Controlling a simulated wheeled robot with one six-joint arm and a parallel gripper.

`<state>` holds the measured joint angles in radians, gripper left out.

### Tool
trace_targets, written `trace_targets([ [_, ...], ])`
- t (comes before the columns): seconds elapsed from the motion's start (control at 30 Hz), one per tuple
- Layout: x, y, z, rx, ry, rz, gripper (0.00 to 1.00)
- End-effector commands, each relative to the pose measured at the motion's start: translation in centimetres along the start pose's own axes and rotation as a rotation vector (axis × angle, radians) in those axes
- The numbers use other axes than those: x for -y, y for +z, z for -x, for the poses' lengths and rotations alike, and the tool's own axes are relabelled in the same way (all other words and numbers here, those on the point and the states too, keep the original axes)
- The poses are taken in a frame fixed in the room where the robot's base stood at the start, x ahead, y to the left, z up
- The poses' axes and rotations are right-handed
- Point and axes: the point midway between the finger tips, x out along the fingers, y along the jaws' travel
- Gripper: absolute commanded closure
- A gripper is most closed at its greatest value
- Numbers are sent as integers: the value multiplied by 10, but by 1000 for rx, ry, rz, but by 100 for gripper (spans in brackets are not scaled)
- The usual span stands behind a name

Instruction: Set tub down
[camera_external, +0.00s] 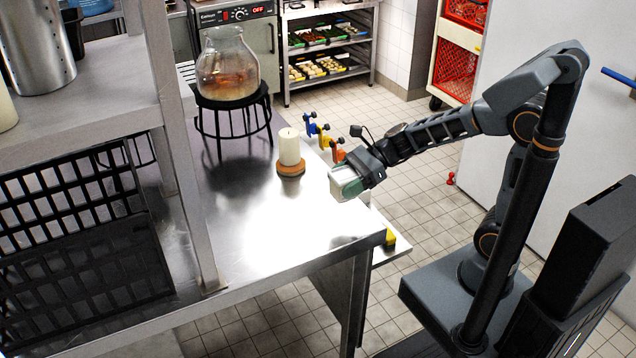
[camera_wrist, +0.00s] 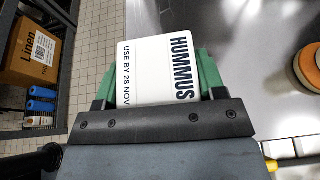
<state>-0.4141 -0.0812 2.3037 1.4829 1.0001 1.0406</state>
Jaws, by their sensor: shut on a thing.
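My gripper (camera_external: 346,183) is shut on a white tub (camera_external: 351,192), above the right edge of the metal table (camera_external: 270,245). In the wrist view the tub (camera_wrist: 150,72) sits between the green fingers of my gripper (camera_wrist: 157,80), and its lid reads "HUMMUS" and "USE BY 28 NOV". The external view does not clearly show the gap between the tub and the table. The tub's underside is hidden.
A candle (camera_external: 289,147) on a round coaster (camera_external: 291,169) stands left of the tub. A glass jar (camera_external: 228,68) on a black stand (camera_external: 233,100) is farther back. Blue, yellow and orange clamps (camera_external: 324,138) line the far edge. The near table top is bare. A cardboard box (camera_wrist: 38,45) is below left.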

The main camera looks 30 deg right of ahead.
Motion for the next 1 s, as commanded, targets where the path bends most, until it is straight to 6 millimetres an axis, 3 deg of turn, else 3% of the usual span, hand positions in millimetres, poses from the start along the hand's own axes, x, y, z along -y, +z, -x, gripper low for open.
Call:
trace_targets([
  [0.03,-2,-10,-4,0,10,-2,65],
  [0.53,-2,-58,-25,4,15,12,65],
  [1.0,-2,-65,-28,5,14,15,65],
])
